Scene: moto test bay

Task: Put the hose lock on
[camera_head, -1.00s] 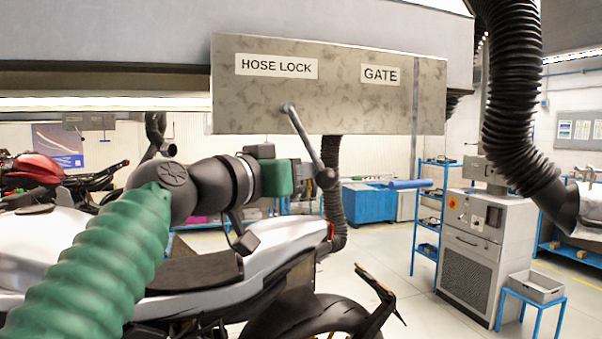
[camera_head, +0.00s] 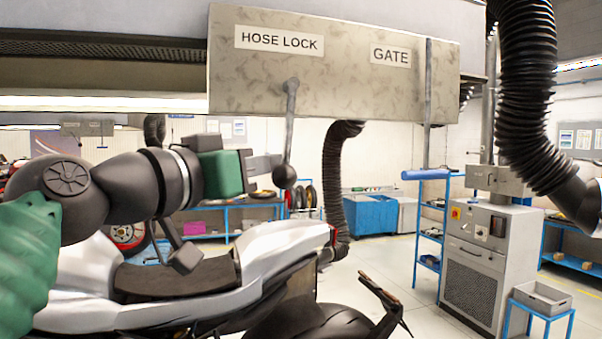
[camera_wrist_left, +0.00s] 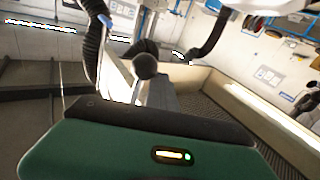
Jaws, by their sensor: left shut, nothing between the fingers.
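The hose lock lever (camera_head: 291,105) is a grey rod with a dark ball knob (camera_head: 284,177), under the HOSE LOCK label (camera_head: 279,40) on a metal panel. It hangs almost straight down, its knob slightly to the left. My left gripper (camera_head: 275,165) is shut and empty, its tip at the lever's lower end just above the knob; I cannot tell if they touch. In the left wrist view the knob (camera_wrist_left: 145,66) stands right before the fingers, above the green gripper body. My right gripper is not in view.
The GATE label (camera_head: 390,55) is to the right, with a grey bar and a blue grip (camera_head: 425,174) below it. A black corrugated hose (camera_head: 336,185) hangs behind the lever. A motorcycle (camera_head: 200,280) stands below my arm. A grey cabinet (camera_head: 487,260) stands at right.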

